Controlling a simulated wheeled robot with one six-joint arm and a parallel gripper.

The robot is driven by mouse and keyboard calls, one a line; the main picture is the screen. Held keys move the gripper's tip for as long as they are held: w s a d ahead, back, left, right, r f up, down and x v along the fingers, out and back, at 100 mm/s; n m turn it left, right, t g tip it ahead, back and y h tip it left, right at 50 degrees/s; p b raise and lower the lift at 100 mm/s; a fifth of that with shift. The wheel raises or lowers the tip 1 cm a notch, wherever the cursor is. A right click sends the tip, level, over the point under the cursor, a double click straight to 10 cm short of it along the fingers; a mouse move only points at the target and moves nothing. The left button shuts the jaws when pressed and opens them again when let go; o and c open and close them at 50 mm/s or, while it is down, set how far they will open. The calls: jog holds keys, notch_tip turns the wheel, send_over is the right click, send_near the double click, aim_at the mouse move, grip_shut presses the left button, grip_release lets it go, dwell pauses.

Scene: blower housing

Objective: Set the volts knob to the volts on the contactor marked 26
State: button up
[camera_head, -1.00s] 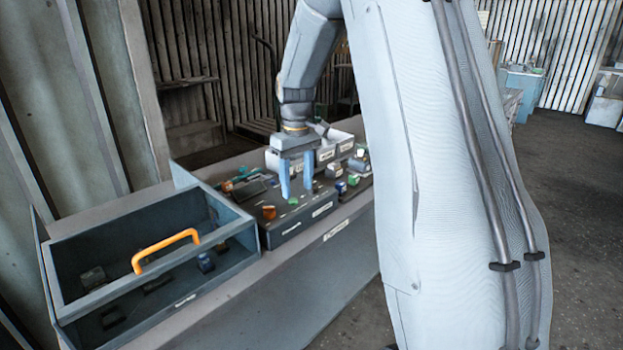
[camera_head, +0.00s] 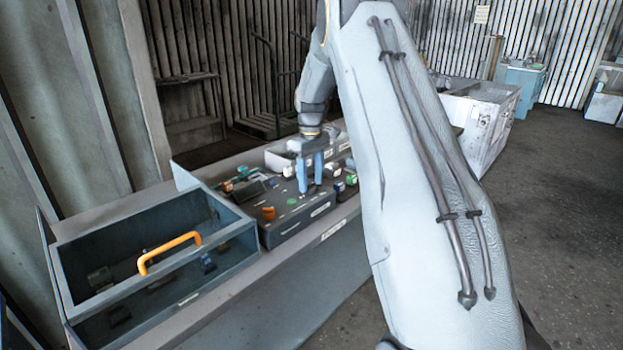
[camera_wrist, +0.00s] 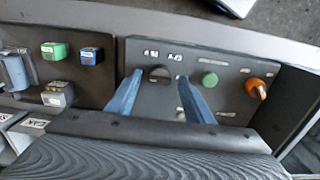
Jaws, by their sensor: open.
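My gripper (camera_head: 310,186) is open, fingers pointing down over the dark control panel (camera_head: 285,224). In the wrist view, a dark round knob (camera_wrist: 159,74) on the panel lies between its blue fingertips (camera_wrist: 158,79); I cannot tell whether they touch it. Two small white labels sit beside the knob, too blurred to read surely. A green button (camera_wrist: 209,79) and an orange knob (camera_wrist: 257,88) are further right. Small blocks that may be contactors, one green-topped (camera_wrist: 54,51), one blue-topped (camera_wrist: 90,56) and one grey (camera_wrist: 58,94), stand left of the panel. I cannot read a 26 on any.
White bins (camera_head: 278,160) with labels stand behind. My arm covers the bench's right part.

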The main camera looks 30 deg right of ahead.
jog(key=shift+f, duration=0.4)
jog(key=c, duration=1)
jog(key=shift+c, duration=0.2)
jog(key=m+b, duration=0.2)
jog(key=m, duration=0.3)
jog(key=m+b, duration=0.1)
jog(key=m, duration=0.5)
jog(key=shift+m+b, duration=0.3)
jog(key=shift+m, duration=0.1)
jog(key=shift+r, duration=0.1)
